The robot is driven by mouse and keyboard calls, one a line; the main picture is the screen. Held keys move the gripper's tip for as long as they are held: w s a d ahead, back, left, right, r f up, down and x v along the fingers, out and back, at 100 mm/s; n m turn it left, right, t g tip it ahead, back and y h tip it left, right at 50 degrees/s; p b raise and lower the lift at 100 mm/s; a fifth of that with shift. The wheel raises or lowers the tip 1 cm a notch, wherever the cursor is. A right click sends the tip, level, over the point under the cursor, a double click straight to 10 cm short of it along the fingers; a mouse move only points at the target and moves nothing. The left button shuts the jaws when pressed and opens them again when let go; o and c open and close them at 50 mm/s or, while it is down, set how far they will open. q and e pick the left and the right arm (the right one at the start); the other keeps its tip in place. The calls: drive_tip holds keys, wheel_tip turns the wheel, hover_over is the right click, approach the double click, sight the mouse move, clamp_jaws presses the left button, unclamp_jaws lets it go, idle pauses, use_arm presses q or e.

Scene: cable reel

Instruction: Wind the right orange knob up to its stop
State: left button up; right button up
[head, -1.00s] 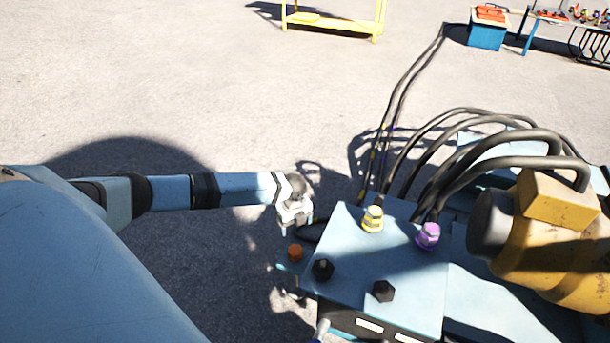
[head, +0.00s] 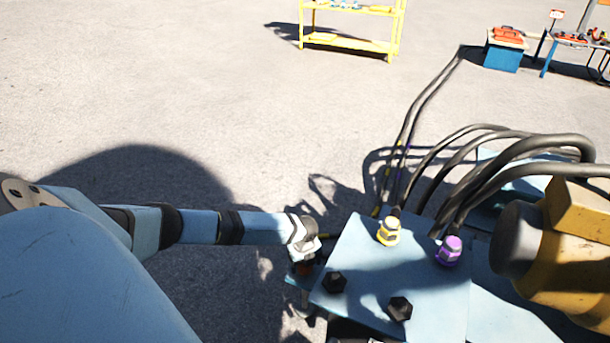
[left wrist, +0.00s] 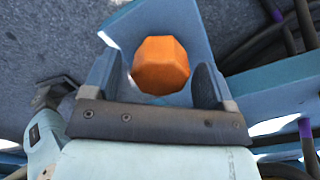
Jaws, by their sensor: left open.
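An orange faceted knob (left wrist: 161,65) sits on a blue plate (left wrist: 190,25) in the left wrist view. It is the only orange knob I see. My left gripper (left wrist: 157,75) is open, with one finger on each side of the knob. A gap shows on the left side; I cannot tell whether the right finger touches. In the head view the left gripper (head: 304,262) is over the knob (head: 304,269), which is mostly hidden beneath it, beside the blue machine's left edge. My right gripper is not in view.
The machine top (head: 375,255) carries two black bolts, a yellow connector (head: 389,231) and a purple connector (head: 450,250) with black cables. A yellow motor-like body (head: 560,260) stands at right. A yellow rack (head: 350,45) is far back. Open pavement lies behind my left arm.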

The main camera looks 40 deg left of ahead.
use_arm(q)
drive_tip(key=shift+f, duration=0.1)
drive_tip(key=c, duration=0.9)
